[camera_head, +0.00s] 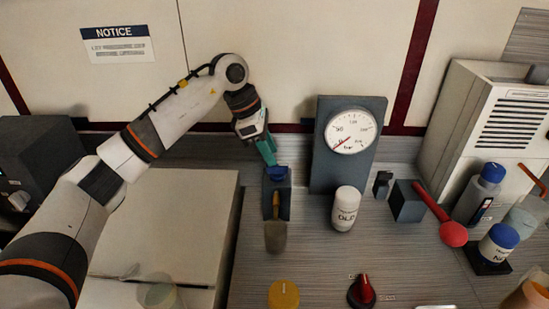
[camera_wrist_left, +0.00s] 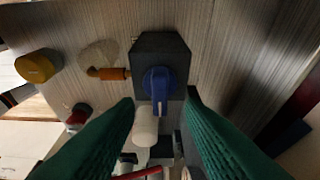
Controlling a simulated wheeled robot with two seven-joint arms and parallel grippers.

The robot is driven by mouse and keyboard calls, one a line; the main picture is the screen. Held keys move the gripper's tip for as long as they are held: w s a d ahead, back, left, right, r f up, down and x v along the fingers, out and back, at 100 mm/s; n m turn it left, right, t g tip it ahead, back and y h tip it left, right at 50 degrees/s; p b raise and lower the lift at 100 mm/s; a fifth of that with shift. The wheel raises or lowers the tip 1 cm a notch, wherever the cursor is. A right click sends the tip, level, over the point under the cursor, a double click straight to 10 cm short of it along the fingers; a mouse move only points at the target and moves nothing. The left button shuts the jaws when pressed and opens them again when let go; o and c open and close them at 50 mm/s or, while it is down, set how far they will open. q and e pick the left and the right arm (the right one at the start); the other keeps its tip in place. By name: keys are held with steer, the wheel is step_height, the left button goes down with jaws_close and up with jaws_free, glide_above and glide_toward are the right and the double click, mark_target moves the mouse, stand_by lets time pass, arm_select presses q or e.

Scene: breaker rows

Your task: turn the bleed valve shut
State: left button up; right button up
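The bleed valve has a blue handle (camera_head: 276,173) on top of a dark grey block (camera_head: 277,203). In the left wrist view the blue handle (camera_wrist_left: 157,82) is a round knob with a lever pointing down the picture, and the dark block (camera_wrist_left: 160,45) lies around it. My left gripper (camera_head: 267,158) is just above the handle, with its green fingers pointing down. In the left wrist view its fingers (camera_wrist_left: 161,98) are spread, one on each side of the handle, with visible gaps. It holds nothing. My right gripper is not in view.
A gauge (camera_head: 350,131) on a dark panel and a white bottle (camera_head: 345,208) stand right of the valve. An orange-handled tool (camera_wrist_left: 108,73) lies in front. A yellow knob (camera_head: 284,294) and red knob (camera_head: 362,291) are nearer. A red ladle-like tool (camera_head: 453,233) and bottles are at right.

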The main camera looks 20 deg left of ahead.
mark_target(277, 171)
arm_select(q)
steer(key=shift+x, duration=1.9)
jaws_close()
